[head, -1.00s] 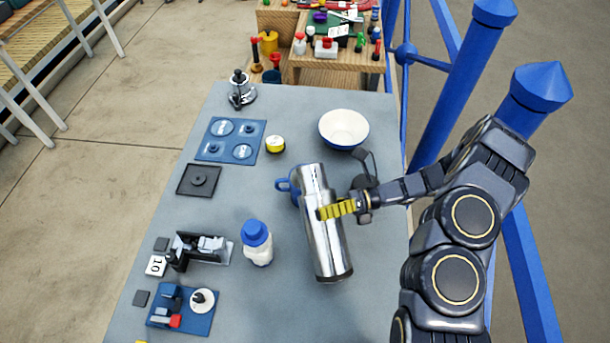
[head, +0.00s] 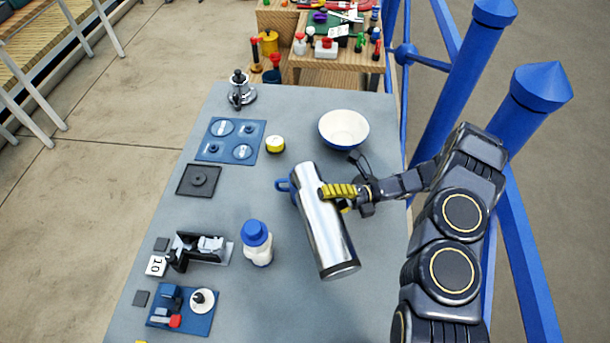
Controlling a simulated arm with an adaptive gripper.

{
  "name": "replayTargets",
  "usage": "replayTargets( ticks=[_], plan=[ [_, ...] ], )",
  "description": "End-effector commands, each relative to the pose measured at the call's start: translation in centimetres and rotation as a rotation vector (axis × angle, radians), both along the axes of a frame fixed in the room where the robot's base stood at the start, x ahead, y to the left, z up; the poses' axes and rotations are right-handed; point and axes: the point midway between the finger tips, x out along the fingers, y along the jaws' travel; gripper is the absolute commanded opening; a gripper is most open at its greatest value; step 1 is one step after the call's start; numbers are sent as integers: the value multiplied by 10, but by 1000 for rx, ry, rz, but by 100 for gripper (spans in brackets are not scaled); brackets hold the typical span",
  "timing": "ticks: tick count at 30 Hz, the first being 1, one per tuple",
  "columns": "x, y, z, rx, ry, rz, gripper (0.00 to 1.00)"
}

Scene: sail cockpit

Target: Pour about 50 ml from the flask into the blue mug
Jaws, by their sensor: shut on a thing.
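The flask (head: 326,237) is a tall shiny steel cylinder with a dark base. My gripper (head: 339,191) has yellow fingers and is shut on the flask near its upper end. The flask is tilted, its top end toward the back and its base toward the front right. The blue mug (head: 283,185) is mostly hidden behind the flask's top; its handle shows on the left. I cannot see any liquid or the inside of the mug.
A white bottle with a blue cap (head: 257,243) stands left of the flask. A yellow-banded round tin (head: 275,144), a blue panel (head: 231,140) and a winch-like metal piece (head: 241,92) lie farther back. The front middle is clear.

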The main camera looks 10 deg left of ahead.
Motion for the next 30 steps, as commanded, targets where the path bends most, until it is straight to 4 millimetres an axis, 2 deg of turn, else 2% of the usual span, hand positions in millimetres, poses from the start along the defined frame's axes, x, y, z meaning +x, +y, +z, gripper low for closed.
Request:
replayTargets(
  ticks=[30],
  plan=[
    [5,-2,13,-8,158,-9,41]
  ],
)
